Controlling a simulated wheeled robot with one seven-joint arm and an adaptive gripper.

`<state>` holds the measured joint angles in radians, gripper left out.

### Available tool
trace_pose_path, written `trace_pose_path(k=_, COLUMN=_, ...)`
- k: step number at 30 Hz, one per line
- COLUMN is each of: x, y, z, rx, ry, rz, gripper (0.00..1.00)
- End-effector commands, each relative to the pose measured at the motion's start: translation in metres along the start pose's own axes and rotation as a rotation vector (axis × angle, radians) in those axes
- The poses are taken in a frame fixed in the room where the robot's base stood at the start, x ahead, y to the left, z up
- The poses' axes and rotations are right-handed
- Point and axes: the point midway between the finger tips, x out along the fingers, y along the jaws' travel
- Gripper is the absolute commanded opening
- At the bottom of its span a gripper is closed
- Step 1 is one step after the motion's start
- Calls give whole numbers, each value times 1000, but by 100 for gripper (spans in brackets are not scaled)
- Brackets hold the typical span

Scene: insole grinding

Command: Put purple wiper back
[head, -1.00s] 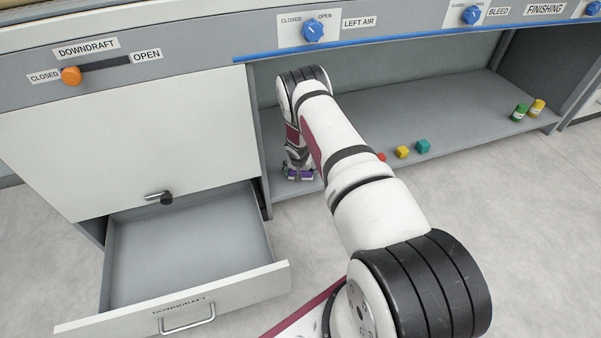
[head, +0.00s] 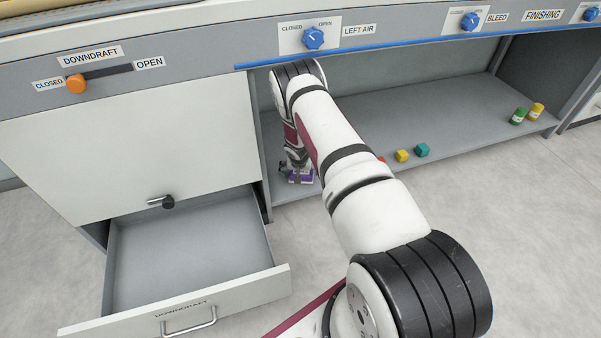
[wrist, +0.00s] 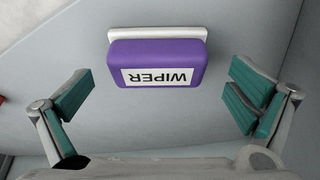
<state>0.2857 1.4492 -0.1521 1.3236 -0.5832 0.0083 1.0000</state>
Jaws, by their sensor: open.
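The purple wiper (wrist: 158,55) lies on the grey shelf under the bench, its white WIPER label upside down in the wrist view and a white strip along its far edge. In the head view the purple wiper (head: 301,179) is partly hidden by my gripper (head: 294,172), near the shelf's left end. In the wrist view my gripper (wrist: 160,102) is open, with one green-padded finger on each side. The wiper sits between and slightly beyond the fingers, with a gap on both sides.
The drawer (head: 190,250) at left stands open and looks empty. On the shelf (head: 455,105) are a yellow cube (head: 402,156), a teal cube (head: 422,150), a partly hidden red object, a green jar (head: 519,116) and a yellow jar (head: 537,110).

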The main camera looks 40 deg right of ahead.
Motion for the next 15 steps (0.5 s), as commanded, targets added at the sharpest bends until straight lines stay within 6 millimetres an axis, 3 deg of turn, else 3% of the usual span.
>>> trace_pose_path(k=1, x=-15, y=-1, z=-2, rx=-2, ry=0, rz=0, gripper=100)
trace_pose_path(k=6, x=-51, y=-1, z=-2, rx=0, ry=0, rz=0, gripper=100)
trace_pose_path(k=15, x=-89, y=0, z=-1, rx=0, ry=0, rz=0, gripper=100)
